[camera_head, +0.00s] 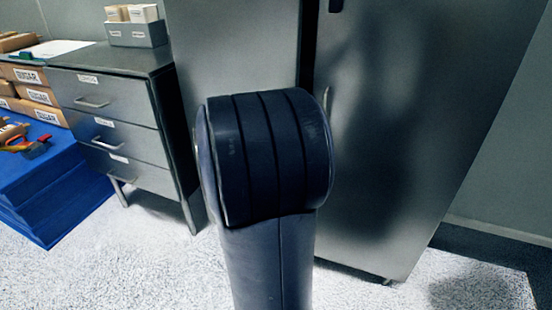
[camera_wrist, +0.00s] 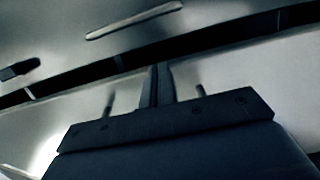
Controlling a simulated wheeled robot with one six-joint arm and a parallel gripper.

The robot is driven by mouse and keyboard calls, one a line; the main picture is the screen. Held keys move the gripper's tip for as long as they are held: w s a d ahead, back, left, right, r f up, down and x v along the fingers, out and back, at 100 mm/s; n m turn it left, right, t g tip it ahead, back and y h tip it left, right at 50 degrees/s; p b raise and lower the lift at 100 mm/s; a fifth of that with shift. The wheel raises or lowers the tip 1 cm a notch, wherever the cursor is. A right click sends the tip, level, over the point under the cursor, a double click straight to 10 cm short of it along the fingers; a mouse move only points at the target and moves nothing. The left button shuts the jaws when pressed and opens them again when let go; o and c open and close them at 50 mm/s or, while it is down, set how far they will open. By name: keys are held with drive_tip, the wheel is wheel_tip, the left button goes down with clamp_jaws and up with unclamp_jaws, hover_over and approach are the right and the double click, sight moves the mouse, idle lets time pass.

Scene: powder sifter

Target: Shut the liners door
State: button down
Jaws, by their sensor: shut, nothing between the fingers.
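A tall grey metal cabinet stands behind my arm in the head view. Its right door (camera_head: 410,120) has a slim upright handle (camera_head: 327,100) near its left edge. A dark upright gap separates it from the left panel (camera_head: 240,45). No liners label is readable, so I cannot tell which panel is the liners door. In the wrist view my gripper (camera_wrist: 156,72) is shut and empty, in front of pale metal panels. A long pale handle (camera_wrist: 135,20) shows on the panel above a dark slanting gap. In the head view my arm hides the gripper.
A grey drawer unit (camera_head: 125,125) stands at the left, with a box of cards (camera_head: 137,33) on top. Blue stacked platforms (camera_head: 50,185) and brown sugar packs (camera_head: 38,95) are farther left. The pale speckled floor (camera_head: 150,265) is clear in front.

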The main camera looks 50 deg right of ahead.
drive_tip(key=d, duration=0.2)
drive_tip(key=d+b, duration=0.1)
drive_tip(key=d, duration=0.1)
drive_tip(key=shift+w+d, duration=0.2)
drive_tip(key=shift+d, duration=0.05)
drive_tip(key=shift+a, duration=0.1)
